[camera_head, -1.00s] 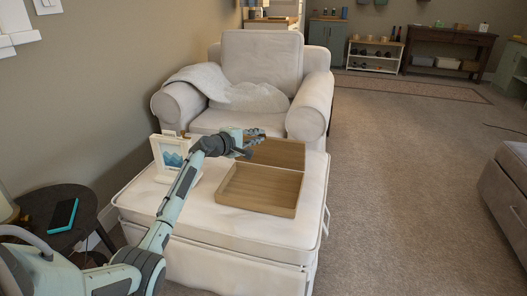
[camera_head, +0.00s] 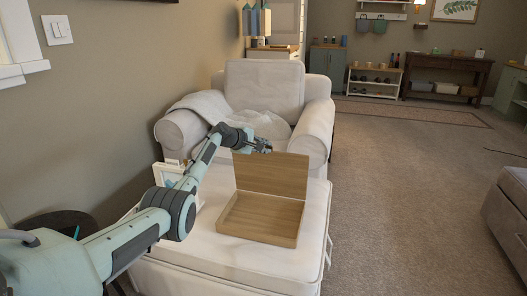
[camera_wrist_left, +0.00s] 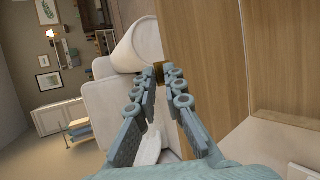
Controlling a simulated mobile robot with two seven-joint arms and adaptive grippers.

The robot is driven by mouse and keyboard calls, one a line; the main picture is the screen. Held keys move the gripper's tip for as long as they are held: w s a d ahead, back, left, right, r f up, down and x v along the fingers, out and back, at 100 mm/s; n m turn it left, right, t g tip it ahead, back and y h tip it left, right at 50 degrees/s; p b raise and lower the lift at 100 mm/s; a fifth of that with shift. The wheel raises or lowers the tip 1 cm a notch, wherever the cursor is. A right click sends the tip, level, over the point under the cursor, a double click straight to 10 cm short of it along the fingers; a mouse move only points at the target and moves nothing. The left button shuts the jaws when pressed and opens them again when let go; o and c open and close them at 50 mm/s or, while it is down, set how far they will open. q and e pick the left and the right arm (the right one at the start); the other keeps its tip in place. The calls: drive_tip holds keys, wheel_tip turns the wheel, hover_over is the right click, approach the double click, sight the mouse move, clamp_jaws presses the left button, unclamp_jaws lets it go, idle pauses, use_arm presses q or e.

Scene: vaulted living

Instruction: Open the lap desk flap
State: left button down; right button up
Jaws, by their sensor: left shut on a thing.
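The wooden lap desk (camera_head: 247,234) sits on the white ottoman. Its flap (camera_head: 272,174) stands up from the far edge of the shallow base, which is open and looks empty. My left gripper (camera_head: 264,147) is at the flap's top edge, near its left part. In the left wrist view, the flap (camera_wrist_left: 203,65) fills the upper right. The gripper's fingertips (camera_wrist_left: 159,74) close on a small brown piece at the flap's edge. My right gripper is not in view.
The white ottoman (camera_head: 213,257) has a picture frame (camera_head: 166,172) on its left, partly behind my arm. A white armchair (camera_head: 262,85) with a throw stands right behind. A dark side table (camera_head: 62,221) is at lower left. Carpet (camera_head: 410,200) is clear on the right.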

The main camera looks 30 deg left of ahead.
use_arm(q)
drive_tip(key=shift+w+r, duration=0.15)
drive_tip(key=shift+r, duration=0.15)
drive_tip(key=c, duration=1.7)
unclamp_jaws()
drive_tip(key=shift+c, duration=0.2)
drive_tip(key=shift+f, duration=0.15)
drive_tip(key=v, duration=1.2)
